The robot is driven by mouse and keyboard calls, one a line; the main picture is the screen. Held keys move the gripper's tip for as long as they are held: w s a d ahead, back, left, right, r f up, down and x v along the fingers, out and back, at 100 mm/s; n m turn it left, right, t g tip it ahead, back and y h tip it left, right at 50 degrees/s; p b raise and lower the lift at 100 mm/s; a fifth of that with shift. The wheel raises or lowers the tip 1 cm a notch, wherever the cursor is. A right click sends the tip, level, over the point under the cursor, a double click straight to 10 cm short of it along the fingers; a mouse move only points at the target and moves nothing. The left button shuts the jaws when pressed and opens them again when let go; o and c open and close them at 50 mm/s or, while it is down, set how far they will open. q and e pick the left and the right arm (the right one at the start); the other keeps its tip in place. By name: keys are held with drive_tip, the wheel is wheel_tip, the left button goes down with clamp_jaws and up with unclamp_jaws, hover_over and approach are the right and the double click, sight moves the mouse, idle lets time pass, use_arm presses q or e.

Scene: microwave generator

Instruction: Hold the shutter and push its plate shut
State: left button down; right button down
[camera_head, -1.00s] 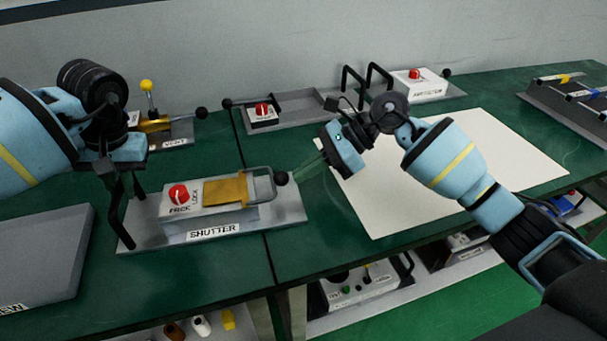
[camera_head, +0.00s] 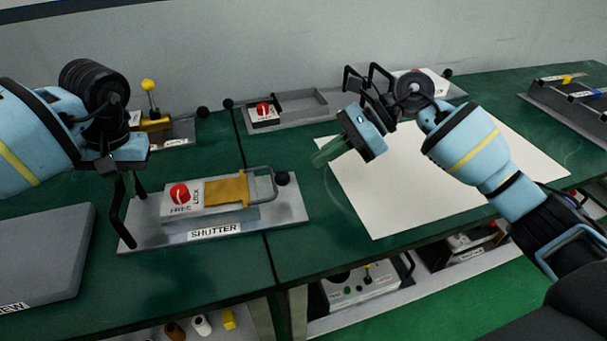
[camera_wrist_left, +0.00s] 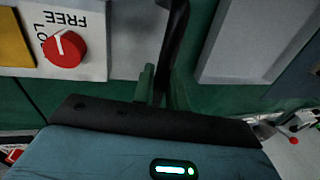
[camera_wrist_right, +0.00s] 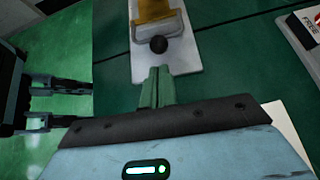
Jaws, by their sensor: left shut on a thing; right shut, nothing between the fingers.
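The shutter (camera_head: 290,205) is a grey base labelled SHUTTER with a white box, a red knob (camera_head: 180,194) and an ochre plate (camera_head: 226,189). A metal loop and black ball (camera_head: 283,178) are at its right end. At its left end stands a black bar handle (camera_head: 115,218). My left gripper (camera_wrist_left: 155,85) is shut on this handle; in the head view the grip is partly hidden by the wrist. My right gripper (camera_head: 328,153) is shut and empty, to the right of the black ball and apart from it. The ball also shows ahead of its fingers in the right wrist view (camera_wrist_right: 158,44).
A white sheet (camera_head: 430,190) lies to the right on the green table. A grey panel (camera_head: 45,250) lies at the left. Other devices with a red knob (camera_head: 263,109) and a yellow-topped lever (camera_head: 148,86) stand behind the shutter.

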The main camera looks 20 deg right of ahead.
use_arm(q)
drive_tip(key=shift+s+f, duration=0.1)
drive_tip(key=shift+f, duration=0.2)
use_arm(e)
drive_tip(key=v, duration=1)
drive_tip(key=shift+s+d+r, duration=0.1)
use_arm(q)
drive_tip(key=c, duration=1.3)
unclamp_jaws()
drive_tip(key=shift+r, duration=0.15)
drive_tip(key=r, duration=0.4)
drive_tip(key=d+r, duration=0.1)
drive_tip(key=r, duration=0.3)
drive_tip(key=d+r, duration=0.1)
drive_tip(key=r, duration=0.2)
drive_tip(key=shift+d+r, duration=0.2)
drive_tip(key=shift+r, duration=0.2)
drive_tip(key=shift+f, duration=0.1)
